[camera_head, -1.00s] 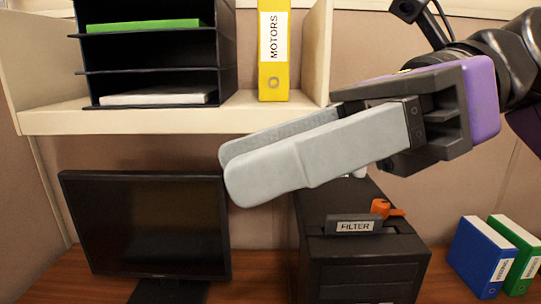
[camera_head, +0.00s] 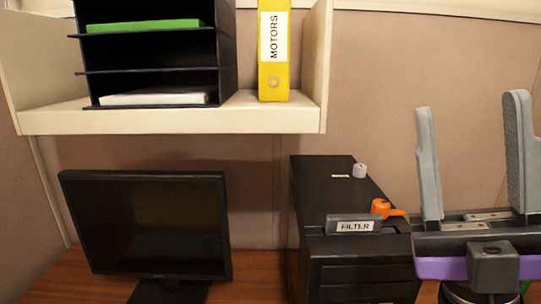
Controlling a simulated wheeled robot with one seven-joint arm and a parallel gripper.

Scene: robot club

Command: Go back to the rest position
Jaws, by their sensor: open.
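My gripper (camera_head: 472,150) is at the right side of the head view, with its two grey fingers pointing up and spread well apart. Nothing is between the fingers. It is in front of the right part of the desk and beside the black box-shaped machine (camera_head: 365,273). The gripper's purple and black body is at the lower right, partly cut off by the frame edge.
A black monitor (camera_head: 145,225) stands on the wooden desk (camera_head: 258,270). A shelf (camera_head: 170,121) above holds a black tray rack (camera_head: 226,60) and a yellow MOTORS binder (camera_head: 273,50). The machine bears a FILTER label (camera_head: 354,226), an orange part (camera_head: 382,208) and a small white piece (camera_head: 360,170).

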